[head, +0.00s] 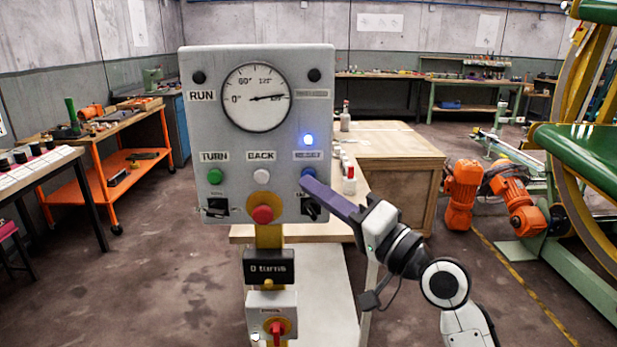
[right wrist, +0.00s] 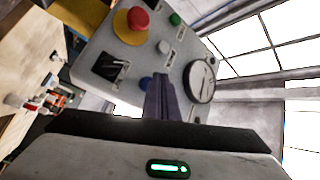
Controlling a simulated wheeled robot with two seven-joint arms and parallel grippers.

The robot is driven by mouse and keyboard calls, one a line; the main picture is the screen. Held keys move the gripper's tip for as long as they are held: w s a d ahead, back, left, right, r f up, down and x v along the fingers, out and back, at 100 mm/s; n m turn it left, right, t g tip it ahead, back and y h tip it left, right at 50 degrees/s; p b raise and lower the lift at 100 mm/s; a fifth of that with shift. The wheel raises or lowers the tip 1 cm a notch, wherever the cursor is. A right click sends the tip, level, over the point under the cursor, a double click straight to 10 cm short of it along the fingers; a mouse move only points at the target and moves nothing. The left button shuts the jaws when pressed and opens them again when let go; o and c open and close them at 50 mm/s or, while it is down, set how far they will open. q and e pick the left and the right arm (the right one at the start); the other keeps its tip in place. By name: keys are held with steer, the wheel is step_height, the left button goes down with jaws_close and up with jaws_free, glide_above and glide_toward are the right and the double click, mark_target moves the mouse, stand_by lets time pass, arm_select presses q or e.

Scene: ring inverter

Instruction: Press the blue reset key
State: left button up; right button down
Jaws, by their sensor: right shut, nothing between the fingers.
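The grey control panel (head: 232,135) stands upright in front of me. The blue reset key (head: 308,173) is at its right side, under the RESET label (head: 307,155). My right gripper (head: 306,182) is shut, with its purple fingers empty. In the head view its fingertips overlap the lower edge of the blue key. In the right wrist view the blue key (right wrist: 146,83) shows just left of the fingertips (right wrist: 159,77), partly hidden by them. I cannot tell whether they touch. My left gripper is not in view.
The panel also has a green key (head: 215,176), a white key (head: 262,176), a red mushroom button (head: 263,214), black switches and a dial (head: 256,98). A display (head: 268,267) below reads "0 turns". A wooden crate (head: 395,165) stands behind right.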

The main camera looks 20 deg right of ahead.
steer(key=shift+w, duration=0.15)
stand_by(0.4)
steer(key=shift+w+d, duration=0.15)
steer(key=shift+w, duration=0.1)
steer(key=shift+w+d, duration=0.15)
steer(key=shift+w, duration=0.3)
stand_by(0.8)
steer(key=shift+s, duration=0.1)
steer(key=shift+s+a, duration=0.25)
steer(key=shift+s, duration=0.5)
steer(key=shift+s, duration=0.1)
steer(key=s+p, duration=0.1)
steer(key=s, duration=0.1)
steer(key=s+a+p, duration=0.1)
steer(key=s, duration=0.1)
steer(key=shift+s+a, duration=0.2)
steer(key=shift+s, duration=0.15)
